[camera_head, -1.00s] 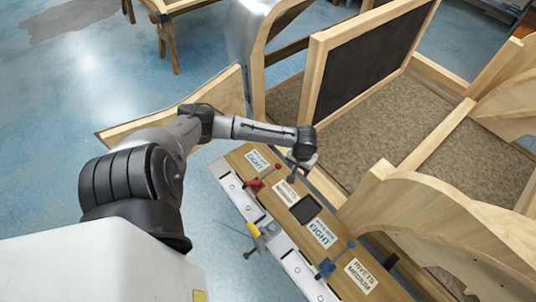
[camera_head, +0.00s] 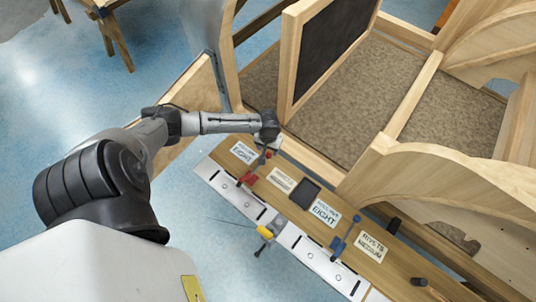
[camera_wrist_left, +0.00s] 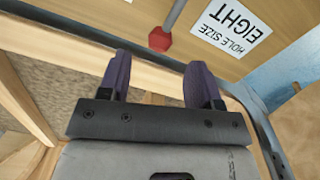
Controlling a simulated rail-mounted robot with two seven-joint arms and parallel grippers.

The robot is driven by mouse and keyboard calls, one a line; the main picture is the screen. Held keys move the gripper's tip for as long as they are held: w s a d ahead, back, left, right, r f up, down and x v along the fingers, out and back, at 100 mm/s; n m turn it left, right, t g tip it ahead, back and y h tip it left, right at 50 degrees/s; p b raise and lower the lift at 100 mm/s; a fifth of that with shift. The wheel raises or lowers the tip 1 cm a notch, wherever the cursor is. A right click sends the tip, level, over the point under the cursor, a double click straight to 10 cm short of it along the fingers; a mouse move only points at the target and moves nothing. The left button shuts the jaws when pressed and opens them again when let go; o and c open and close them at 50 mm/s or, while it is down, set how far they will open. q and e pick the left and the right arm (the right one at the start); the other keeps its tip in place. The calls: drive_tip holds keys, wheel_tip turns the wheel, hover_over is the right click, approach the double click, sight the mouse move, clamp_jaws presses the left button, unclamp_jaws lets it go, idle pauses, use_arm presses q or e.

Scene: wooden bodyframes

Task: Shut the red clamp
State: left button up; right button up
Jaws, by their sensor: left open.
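The red clamp (camera_head: 249,179) is mounted on the near edge of the wooden board (camera_head: 380,271). My left gripper (camera_head: 266,147) is over the board's far left end, close to the handle tip. In the wrist view my left gripper (camera_wrist_left: 158,78) is open, with nothing between its dark fingers. My right gripper is not in view.
A yellow-handled clamp (camera_head: 265,232) and a blue clamp (camera_head: 340,243) sit further along the board. Labels, a dark tray (camera_head: 304,194) and black knobs are on it. Wooden frames (camera_head: 440,170) stand just behind. Blue floor is open at the front left.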

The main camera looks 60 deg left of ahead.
sight(268, 153)
use_arm(q)
drive_tip(key=shift+f+b, duration=0.5)
drive_tip(key=shift+f, duration=2.3)
clamp_jaws()
